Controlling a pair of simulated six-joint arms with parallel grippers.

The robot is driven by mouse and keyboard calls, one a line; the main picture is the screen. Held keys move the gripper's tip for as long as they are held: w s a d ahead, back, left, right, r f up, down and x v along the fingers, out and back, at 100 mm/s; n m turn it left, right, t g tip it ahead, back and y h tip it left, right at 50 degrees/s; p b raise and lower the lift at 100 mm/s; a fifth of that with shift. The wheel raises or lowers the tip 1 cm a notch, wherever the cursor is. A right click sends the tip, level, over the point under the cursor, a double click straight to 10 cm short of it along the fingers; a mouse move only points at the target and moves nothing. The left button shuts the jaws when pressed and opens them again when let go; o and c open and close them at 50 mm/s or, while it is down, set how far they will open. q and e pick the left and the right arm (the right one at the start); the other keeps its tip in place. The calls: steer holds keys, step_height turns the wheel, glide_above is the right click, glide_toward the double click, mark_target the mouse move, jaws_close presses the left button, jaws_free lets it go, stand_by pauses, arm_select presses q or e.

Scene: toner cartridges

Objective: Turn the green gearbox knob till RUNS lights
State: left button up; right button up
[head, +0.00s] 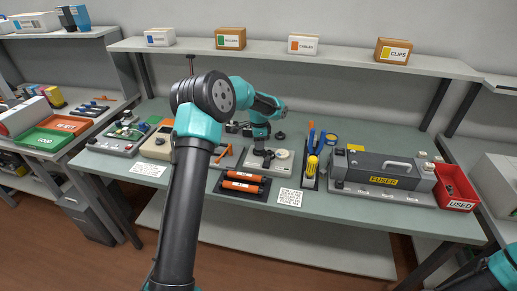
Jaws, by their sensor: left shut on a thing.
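My left arm reaches over the bench, and its gripper (265,157) points down at a pale grey unit (254,167) with a cream round disc (283,154) on top. The gripper is shut on a small part at the left of this unit, taken to be the knob. The fingers hide that part, and its green colour does not show. I cannot make out a RUNS light or whether one is lit. My right gripper is out of view; only a bit of that arm shows at the lower right corner.
A black tray with orange rollers (243,181) lies in front of the unit. A tool holder with a yellow-handled screwdriver (312,166) stands to its right. Further right are the grey FUSER (383,171) and a red USED bin (455,188). A board with green parts (120,137) lies left.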

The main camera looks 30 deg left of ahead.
arm_select(q)
steer(key=m, duration=0.5)
steer(key=shift+m, duration=0.4)
steer(key=shift+m, duration=0.3)
steer(key=m, duration=0.6)
steer(key=o, duration=0.8)
steer(key=shift+c, duration=0.2)
